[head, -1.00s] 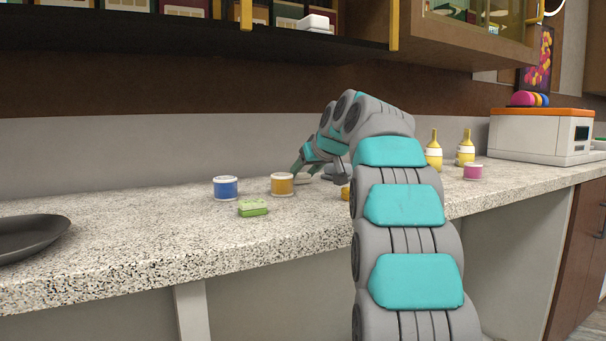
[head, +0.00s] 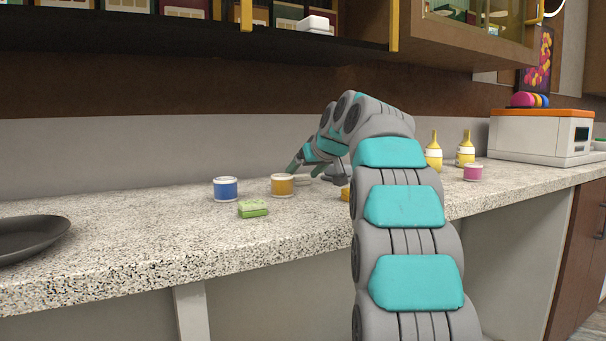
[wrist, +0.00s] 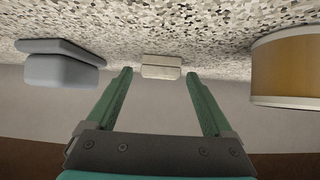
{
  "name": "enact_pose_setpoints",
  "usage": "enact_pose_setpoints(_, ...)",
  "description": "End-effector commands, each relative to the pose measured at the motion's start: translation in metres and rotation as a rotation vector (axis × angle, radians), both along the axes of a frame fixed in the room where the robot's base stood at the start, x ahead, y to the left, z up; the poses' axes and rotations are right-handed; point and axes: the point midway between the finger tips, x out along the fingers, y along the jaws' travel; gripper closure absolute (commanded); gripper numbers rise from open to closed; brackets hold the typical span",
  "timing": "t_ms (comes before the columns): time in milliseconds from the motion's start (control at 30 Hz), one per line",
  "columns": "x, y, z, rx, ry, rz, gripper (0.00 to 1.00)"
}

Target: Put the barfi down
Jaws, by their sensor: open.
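The barfi looks to be the small cream block (wrist: 161,66) on the speckled counter in the wrist view. It sits between the tips of my gripper (wrist: 160,72), with a gap to each finger. In the head view my gripper (head: 304,172) is low over the counter behind the orange-yellow jar, its two teal fingers spread apart. A pale bit of the block (head: 302,180) shows there beside the jar. My gripper is open and holds nothing.
The orange-yellow jar (head: 283,185) stands close to the gripper, and a grey lidded box (wrist: 60,68) is on its other side. A blue jar (head: 226,188) and a green block (head: 252,208) are nearby. A dark plate (head: 28,236) lies left; the counter between is clear.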

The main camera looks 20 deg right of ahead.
Motion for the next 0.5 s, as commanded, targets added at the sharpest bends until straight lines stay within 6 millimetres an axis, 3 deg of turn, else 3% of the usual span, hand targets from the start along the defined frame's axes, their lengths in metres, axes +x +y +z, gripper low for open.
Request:
enact_pose_setpoints(167, -0.015, 0.0, 0.011, 0.0, -0.001, 0.001, 0.14)
enact_pose_setpoints(500, -0.07, -0.002, 0.049, 0.0, -0.002, 0.001, 0.14)
